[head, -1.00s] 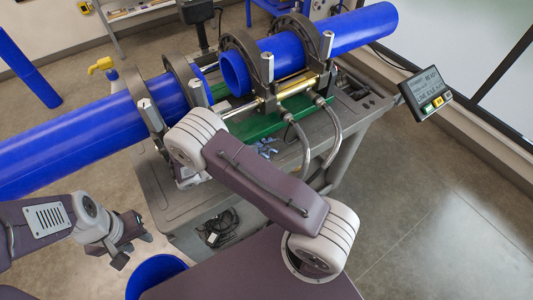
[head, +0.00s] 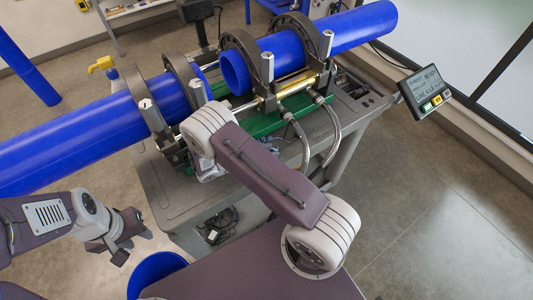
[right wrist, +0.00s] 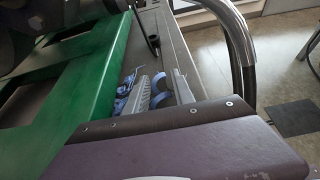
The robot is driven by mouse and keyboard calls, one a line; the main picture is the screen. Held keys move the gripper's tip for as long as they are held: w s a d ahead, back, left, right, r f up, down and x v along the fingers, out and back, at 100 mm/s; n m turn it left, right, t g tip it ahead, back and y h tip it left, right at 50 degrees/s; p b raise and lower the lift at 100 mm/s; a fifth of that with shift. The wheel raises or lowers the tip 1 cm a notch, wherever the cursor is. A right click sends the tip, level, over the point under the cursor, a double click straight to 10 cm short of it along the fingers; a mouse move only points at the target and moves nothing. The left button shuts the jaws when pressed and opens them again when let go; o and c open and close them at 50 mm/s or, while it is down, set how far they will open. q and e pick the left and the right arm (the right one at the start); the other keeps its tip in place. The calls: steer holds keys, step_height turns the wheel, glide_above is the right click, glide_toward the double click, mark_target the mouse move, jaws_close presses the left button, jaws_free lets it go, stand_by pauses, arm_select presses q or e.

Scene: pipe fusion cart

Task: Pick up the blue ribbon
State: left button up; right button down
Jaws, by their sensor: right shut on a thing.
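The blue ribbon (right wrist: 161,100) shows in the right wrist view as thin curled strips between and beside the fingers of my right gripper (right wrist: 163,82). The right gripper is shut on the ribbon, low over the grey cart top beside the green frame. In the head view my right arm hides this gripper and most of the ribbon. My left gripper (head: 132,246) is empty, fingers apart, at the lower left near the blue bin, away from the ribbon.
Blue pipes (head: 70,148) lie in dark clamps (head: 240,65) on the cart (head: 190,205). The green frame (right wrist: 75,85) and a curved metal hose (right wrist: 240,50) flank the right gripper. A control screen (head: 424,90) stands right.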

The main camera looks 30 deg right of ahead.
mark_target(270, 151)
steer(key=r, duration=0.4)
steer(key=shift+s+d+r, duration=0.1)
steer(key=shift+s+r, duration=0.2)
steer(key=s+d+r, duration=0.4)
steer(key=s+r, duration=0.2)
steer(key=s, duration=0.4)
steer(key=shift+s+r, duration=0.15)
steer(key=shift+r, duration=0.05)
steer(key=shift+d, duration=0.1)
